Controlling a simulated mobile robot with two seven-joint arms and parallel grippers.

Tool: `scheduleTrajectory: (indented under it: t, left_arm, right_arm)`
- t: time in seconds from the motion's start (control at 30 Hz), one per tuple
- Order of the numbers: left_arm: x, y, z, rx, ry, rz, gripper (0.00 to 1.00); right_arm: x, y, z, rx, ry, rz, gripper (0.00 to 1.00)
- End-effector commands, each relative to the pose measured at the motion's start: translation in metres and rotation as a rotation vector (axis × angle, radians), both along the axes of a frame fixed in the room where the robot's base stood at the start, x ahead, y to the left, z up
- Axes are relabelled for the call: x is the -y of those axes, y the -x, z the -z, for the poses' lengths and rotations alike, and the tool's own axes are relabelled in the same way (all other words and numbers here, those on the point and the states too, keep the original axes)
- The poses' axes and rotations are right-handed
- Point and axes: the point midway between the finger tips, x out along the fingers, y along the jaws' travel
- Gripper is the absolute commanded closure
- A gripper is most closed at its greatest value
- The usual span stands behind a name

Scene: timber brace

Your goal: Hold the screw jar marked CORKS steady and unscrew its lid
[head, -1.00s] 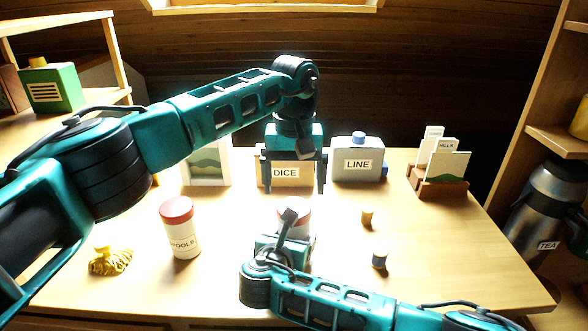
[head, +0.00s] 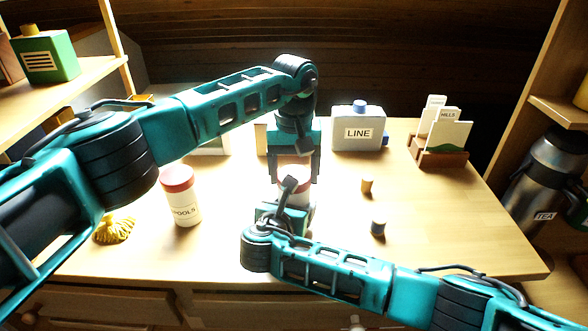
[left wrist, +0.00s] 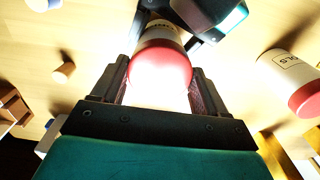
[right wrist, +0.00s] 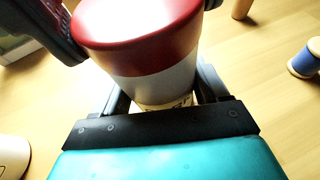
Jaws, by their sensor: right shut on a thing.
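The white screw jar (head: 293,192) with a red lid (head: 292,172) stands upright on the table; its label is mostly hidden and I cannot read it in full. My right gripper (head: 289,204) is shut on the jar's body from the front, and the right wrist view shows the jar (right wrist: 155,88) between its fingers. My left gripper (head: 294,180) points down over the jar, open, with one finger on each side of the red lid. In the left wrist view the lid (left wrist: 162,66) sits between the fingers.
A red-lidded SPOOLS jar (head: 182,200) stands to the left, near yellow cord (head: 114,229). Behind are the LINE can (head: 358,130) and a card holder (head: 440,150). The right front of the table is clear.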

Motion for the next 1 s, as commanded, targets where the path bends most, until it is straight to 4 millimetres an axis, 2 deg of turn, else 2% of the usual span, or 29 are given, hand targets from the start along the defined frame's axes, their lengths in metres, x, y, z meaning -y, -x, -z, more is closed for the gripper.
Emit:
scheduleTrajectory:
  t: [0.03, 0.33, 0.47, 0.57, 1.0]
  left_arm:
    - [0.0001, 0.0000, -0.0002, 0.000, 0.000, 0.000, 0.36]
    - [0.0001, -0.0001, -0.0004, 0.000, 0.000, 0.000, 0.64]
    - [0.0001, -0.0001, -0.0005, 0.001, 0.000, -0.030, 0.64]
    - [0.0000, -0.0003, -0.0007, 0.001, 0.000, -0.140, 0.64]
    - [-0.0001, -0.0001, -0.0011, 0.000, 0.000, -0.976, 0.64]
  right_arm:
    - [0.0002, 0.0002, 0.0005, -0.001, 0.001, 0.000, 1.00]
    - [0.0002, 0.0002, 0.0005, -0.001, 0.001, 0.000, 1.00]
    - [0.0002, 0.0002, 0.0005, -0.001, 0.001, 0.000, 1.00]
    - [0.0002, 0.0002, 0.0005, -0.001, 0.001, 0.000, 1.00]
    - [0.0002, 0.0001, 0.0005, -0.001, 0.001, 0.001, 1.00]
